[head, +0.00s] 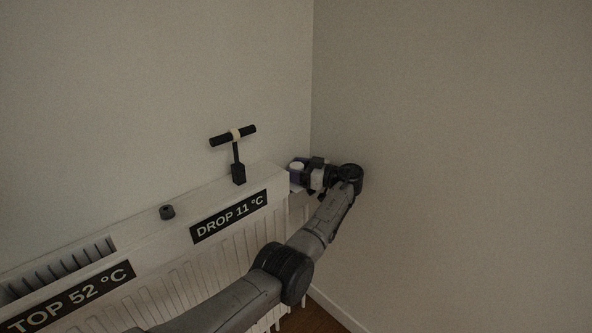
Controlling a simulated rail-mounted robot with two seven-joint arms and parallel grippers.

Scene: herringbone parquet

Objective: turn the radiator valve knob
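The radiator valve knob (297,166) looks like a small piece with a pale round top, at the right end of the white radiator. My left gripper (303,175) is at that knob, reaching in from the right with its arm bent back toward the radiator. The fingers are small and dark and partly overlap the knob. I cannot tell whether they touch it or are closed on it. The knob's lower part is mostly hidden by the gripper. My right gripper is not in view.
The white radiator (160,262) runs along the left wall with "TOP 52 °C" (70,299) and "DROP 11 °C" (229,216) labels. The right wall (450,150) is bare.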

